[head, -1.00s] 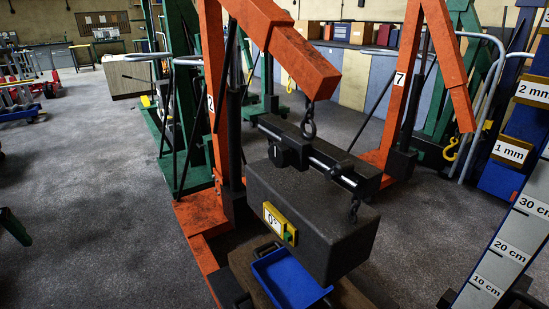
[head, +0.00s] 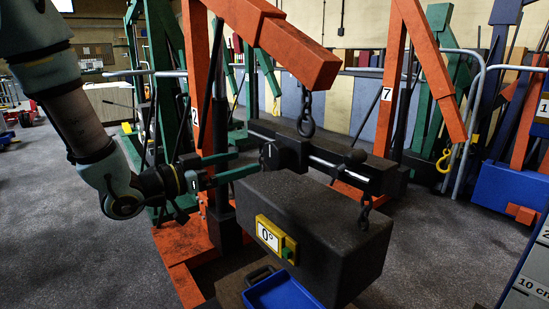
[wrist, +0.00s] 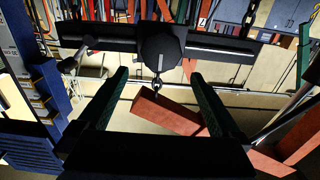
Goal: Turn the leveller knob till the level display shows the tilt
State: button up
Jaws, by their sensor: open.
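The leveller is a dark beam (head: 335,148) with a chrome rod, hung from the orange crane's hook. The yellow level display (head: 268,234), on the dark block (head: 325,225) hanging below, reads 0°. My gripper (head: 248,162) is open and empty, left of the leveller's central housing. In the wrist view my gripper (wrist: 160,73) has the housing (wrist: 162,55) beyond its fingertips; contact cannot be told.
The orange crane arm (head: 285,50) and its chain (head: 306,115) stand above the leveller. A blue tray (head: 283,291) lies under the block. Another orange crane marked 7 (head: 393,80) stands behind. Open floor (head: 440,250) lies to the right.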

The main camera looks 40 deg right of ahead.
aim_at(268, 156)
jog(key=d, duration=0.9)
jog(key=shift+s+p, duration=0.2)
jog(key=shift+p, duration=0.1)
jog(key=c, duration=1.1)
jog(key=shift+p, duration=0.3)
jog(key=n+p, duration=0.4)
jog(key=shift+w+r+n, duration=0.15)
jog(key=shift+n, duration=0.25)
jog(key=n+p, duration=0.5)
jog(key=n, duration=0.1)
jog(key=shift+w, duration=0.2)
jog(key=n+p, duration=0.1)
jog(key=n, duration=0.1)
jog(key=n+p, duration=0.1)
jog(key=n, duration=0.1)
jog(key=n+p, duration=0.1)
jog(key=shift+w+f+n, duration=0.15)
jog(key=shift+f+n, duration=0.2)
jog(key=shift+n, duration=0.05)
jog(key=n, duration=0.1)
jog(key=n+p, duration=0.1)
jog(key=n, duration=0.1)
jog(key=n+p, duration=0.1)
jog(key=n, duration=0.1)
jog(key=shift+f, duration=0.25)
